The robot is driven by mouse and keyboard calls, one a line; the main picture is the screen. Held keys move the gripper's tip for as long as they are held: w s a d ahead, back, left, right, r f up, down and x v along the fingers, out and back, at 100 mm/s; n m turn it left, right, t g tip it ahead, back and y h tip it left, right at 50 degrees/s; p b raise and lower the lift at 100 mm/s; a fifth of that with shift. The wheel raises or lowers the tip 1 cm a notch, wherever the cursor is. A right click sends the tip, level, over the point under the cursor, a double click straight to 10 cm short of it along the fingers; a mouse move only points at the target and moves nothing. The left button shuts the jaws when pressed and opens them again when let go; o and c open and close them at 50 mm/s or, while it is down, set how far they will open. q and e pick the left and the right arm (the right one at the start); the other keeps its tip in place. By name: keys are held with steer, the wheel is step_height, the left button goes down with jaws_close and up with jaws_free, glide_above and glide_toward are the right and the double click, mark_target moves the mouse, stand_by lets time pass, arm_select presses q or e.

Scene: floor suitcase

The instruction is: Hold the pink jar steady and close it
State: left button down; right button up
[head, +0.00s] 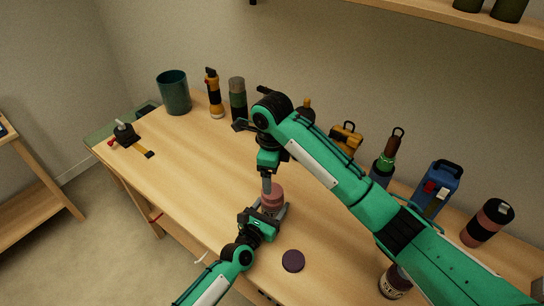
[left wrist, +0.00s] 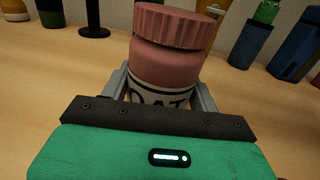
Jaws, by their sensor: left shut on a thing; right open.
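The pink jar (head: 273,195) stands upright on the wooden table, and its white label with dark letters shows in the left wrist view (left wrist: 160,66). A ribbed pink lid (left wrist: 180,26) sits on top of it; I cannot tell whether it is screwed tight. My left gripper (head: 272,209) is shut around the lower part of the jar, one finger on each side. My right gripper (head: 267,184) points down at the jar's top in the head view and is open; its fingers are partly hidden and do not show in the left wrist view.
A dark purple disc (head: 293,261) lies in front of the jar. A dark jar (head: 394,283) stands at the front right. A teal bin (head: 174,93), a flashlight (head: 214,94), a blue container (head: 437,187) and a pink-and-black bottle (head: 487,223) stand along the back. The table's left middle is clear.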

steer(key=shift+r, duration=2.75)
arm_select(q)
steer(key=shift+c, duration=1.5)
jaws_free()
steer(key=b+v, duration=0.2)
steer(key=v, duration=1.2)
arm_select(e)
step_height(320, 180, down, 2)
steer(key=shift+f, duration=0.2)
arm_select(q)
steer(key=shift+w, duration=0.1)
